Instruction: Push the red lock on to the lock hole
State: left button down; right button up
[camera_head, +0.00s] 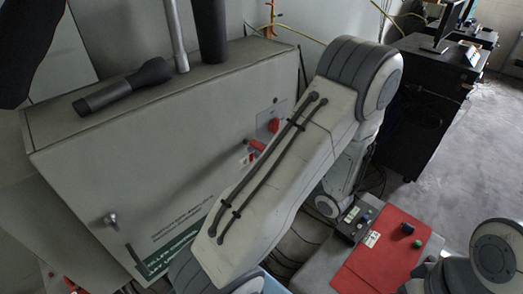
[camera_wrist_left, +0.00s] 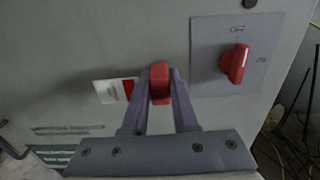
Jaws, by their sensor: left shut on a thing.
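The red lock (camera_wrist_left: 160,84) is held between the two fingers of my left gripper (camera_wrist_left: 161,76) in the left wrist view, in front of the grey cabinet face. In the head view a small red piece (camera_head: 257,145) shows beside my arm, and my left gripper is mostly hidden behind that arm. A red rotary switch (camera_wrist_left: 235,64) on a grey square plate marked OFF is to the right of the lock, apart from it. It also shows in the head view (camera_head: 274,125). I cannot make out the lock hole, nor whether the lock touches the cabinet. My right gripper is out of view.
A white-and-red label (camera_wrist_left: 115,91) is left of the lock. The grey cabinet (camera_head: 100,170) has a black torch-like object (camera_head: 124,86) on top. A red panel with buttons (camera_head: 380,250) is at lower right. A dark cabinet (camera_head: 425,105) stands behind, with open floor beside it.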

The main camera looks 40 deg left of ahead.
pick_arm(q)
jog(key=shift+a, duration=0.35)
jog(key=c, duration=0.6)
grip_release()
jog(key=shift+d, duration=0.3)
jog(key=d+b, duration=0.4)
jog(key=d, duration=0.5)
jog(key=s+d+f+n+g+h+b, duration=0.3)
jog(key=s+d+f+n+h+b, duration=0.45)
jog(key=s, duration=0.45)
jog(key=s+d+f+n+t+h, duration=0.1)
jog(key=s+d+f+n+h, duration=0.1)
jog(key=d+h, duration=0.3)
jog(key=s+d+f+n+h+b, duration=0.1)
jog(key=s+d+f+n+h, duration=0.1)
jog(key=d+h, duration=0.4)
jog(key=d, duration=0.4)
jog(key=shift+s+d+t, duration=0.15)
jog(key=shift+d+t, duration=0.1)
jog(key=shift+t, duration=0.15)
